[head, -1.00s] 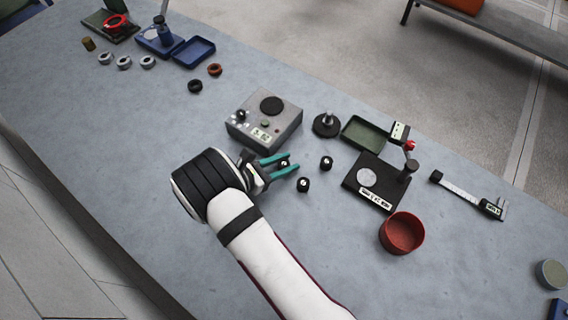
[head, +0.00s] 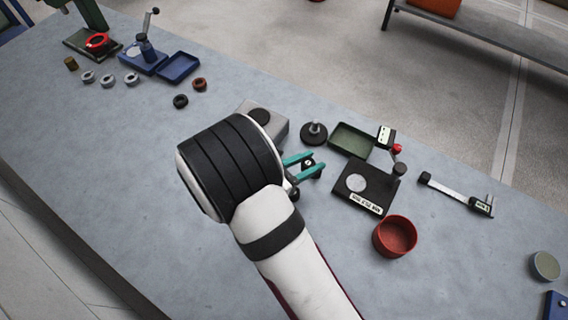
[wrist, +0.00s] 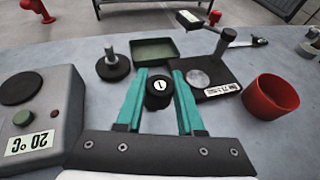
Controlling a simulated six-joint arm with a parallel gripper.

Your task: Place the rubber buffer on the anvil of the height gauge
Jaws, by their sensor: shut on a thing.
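The rubber buffer (wrist: 158,90) is a short black cylinder with a white face marked 1. My gripper (wrist: 159,86) has its two green fingers shut on it; it also shows in the head view (head: 308,163). The height gauge (head: 364,190) stands to the right of my gripper: a black base with a label, a post with a red knob and a display. Its anvil (head: 356,183) is a pale round disc on the base and looks bare. In the wrist view the anvil (wrist: 198,78) lies to the right of the buffer, apart from it.
A grey heater box (wrist: 38,108) is at left, partly behind my arm in the head view. A black disc with a stem (head: 314,133) and a green tray (head: 352,140) stand behind. A red bowl (head: 395,236) and a caliper (head: 455,192) lie near the gauge.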

